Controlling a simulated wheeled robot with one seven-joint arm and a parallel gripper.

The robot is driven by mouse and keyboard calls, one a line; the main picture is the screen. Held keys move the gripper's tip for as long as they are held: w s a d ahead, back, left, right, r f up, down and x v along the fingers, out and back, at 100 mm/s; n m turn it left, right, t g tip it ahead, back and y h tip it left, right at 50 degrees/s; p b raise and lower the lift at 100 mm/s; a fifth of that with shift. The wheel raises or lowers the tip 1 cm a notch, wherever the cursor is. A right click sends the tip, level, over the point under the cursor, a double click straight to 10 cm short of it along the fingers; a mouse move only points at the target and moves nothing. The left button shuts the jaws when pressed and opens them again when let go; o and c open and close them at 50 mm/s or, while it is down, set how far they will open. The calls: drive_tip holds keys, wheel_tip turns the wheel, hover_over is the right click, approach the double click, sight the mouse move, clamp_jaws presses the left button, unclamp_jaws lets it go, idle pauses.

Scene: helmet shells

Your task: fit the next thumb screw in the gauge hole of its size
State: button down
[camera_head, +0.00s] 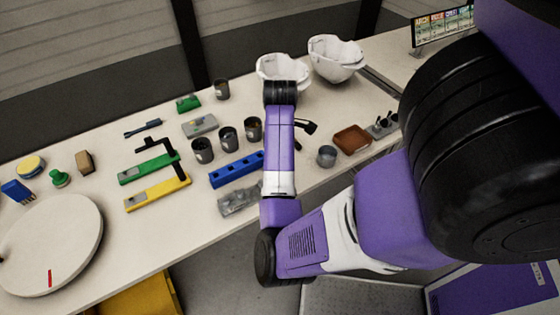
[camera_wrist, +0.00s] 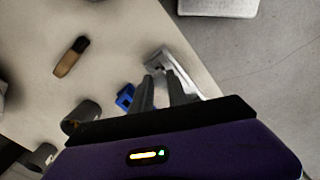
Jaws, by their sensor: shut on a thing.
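My gripper (camera_wrist: 160,80) shows in the wrist view with its two dark fingers close together. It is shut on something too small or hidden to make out. In the head view my arm hides the gripper. A blue bar with holes (camera_head: 236,169) lies on the table; its blue end (camera_wrist: 125,97) shows left of the fingers. A grey, glossy piece (camera_head: 239,199) lies in front of the bar, and a grey shape (camera_wrist: 163,60) shows just beyond the fingertips. A grey holder with dark upright pegs (camera_head: 383,126) stands at the right. I cannot identify a thumb screw.
Several dark cups (camera_head: 228,138) stand behind the blue bar. Green (camera_head: 148,168) and yellow (camera_head: 157,193) bars lie left. A brown tray (camera_head: 352,138), grey cup (camera_head: 326,156) and white helmet shells (camera_head: 336,58) are right and behind. A round white disc (camera_head: 50,245) is far left.

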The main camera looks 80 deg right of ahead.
drive_tip(key=shift+f+b, duration=0.5)
drive_tip(key=shift+f, duration=1.55)
idle(1.6)
drive_tip(key=c, duration=1.2)
unclamp_jaws()
drive_tip(key=shift+r, duration=0.1)
wheel_tip(320, 180, up, 8)
drive_tip(key=p, duration=0.5)
drive_tip(key=shift+a, duration=0.1)
drive_tip(key=shift+f, duration=0.2)
